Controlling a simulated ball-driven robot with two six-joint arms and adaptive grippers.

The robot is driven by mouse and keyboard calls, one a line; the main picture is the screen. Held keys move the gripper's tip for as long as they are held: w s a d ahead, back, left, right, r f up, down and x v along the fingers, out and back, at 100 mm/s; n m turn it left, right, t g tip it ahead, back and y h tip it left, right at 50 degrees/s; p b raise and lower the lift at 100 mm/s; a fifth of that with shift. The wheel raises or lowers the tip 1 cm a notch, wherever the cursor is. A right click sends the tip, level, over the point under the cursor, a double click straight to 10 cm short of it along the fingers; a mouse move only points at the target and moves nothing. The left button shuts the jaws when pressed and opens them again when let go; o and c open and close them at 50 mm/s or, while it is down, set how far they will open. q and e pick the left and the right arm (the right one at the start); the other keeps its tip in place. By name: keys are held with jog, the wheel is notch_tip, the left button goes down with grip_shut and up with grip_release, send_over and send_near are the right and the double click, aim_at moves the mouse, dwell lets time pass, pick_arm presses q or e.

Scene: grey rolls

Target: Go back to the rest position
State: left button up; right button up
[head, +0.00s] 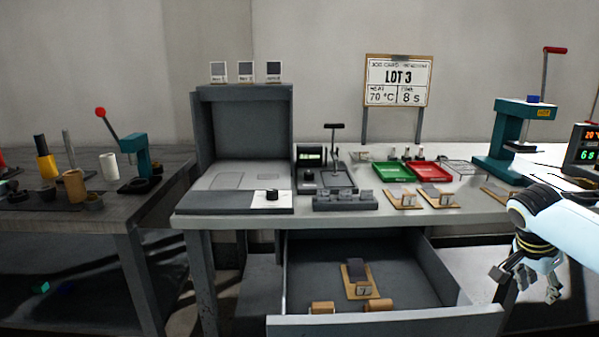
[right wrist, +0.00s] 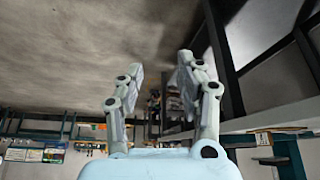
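My right gripper (head: 527,283) hangs at the right of the head view, in front of the bench's right end and to the right of the open drawer. In the right wrist view its two fingers (right wrist: 160,78) stand apart with nothing between them, so it is open and empty. It touches nothing that I can see. My left gripper and left arm are not in the head view.
The grey bench (head: 460,190) carries a green tray (head: 393,171), a red tray (head: 432,172) and a teal press (head: 506,140). The drawer (head: 385,322) stands pulled out, with wooden-based pieces (head: 358,279) inside. A dark side table (head: 95,225) stands at left.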

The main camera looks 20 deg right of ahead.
jog(key=s+d+f+n, duration=0.45)
jog(key=s+f, duration=0.35)
jog(key=f, duration=0.3)
jog(key=s+d+f+n, duration=0.2)
jog(key=s+f+n, duration=0.25)
jog(key=s, duration=0.55)
jog(key=s+d+f+n+t+h, duration=0.1)
jog(key=s+d+f+n, duration=0.1)
jog(key=s+f+n, duration=0.5)
jog(key=s+d+f+n, duration=0.2)
jog(key=s+n, duration=0.2)
jog(key=s, duration=0.8)
jog(key=s+a+f+y, duration=0.1)
jog(key=a+f, duration=0.3)
jog(key=a, duration=0.9)
jog(key=s+a+f+m+y, duration=0.1)
jog(key=a+f, duration=0.3)
jog(key=a, duration=0.9)
jog(key=s+a+f+y, duration=0.2)
jog(key=a+f+y, duration=0.1)
jog(key=a, duration=1)
jog(key=shift+a+f+m+y, duration=0.3)
jog(key=shift+a+f, duration=0.05)
jog(key=shift+f, duration=0.55)
jog(key=shift+s, duration=0.1)
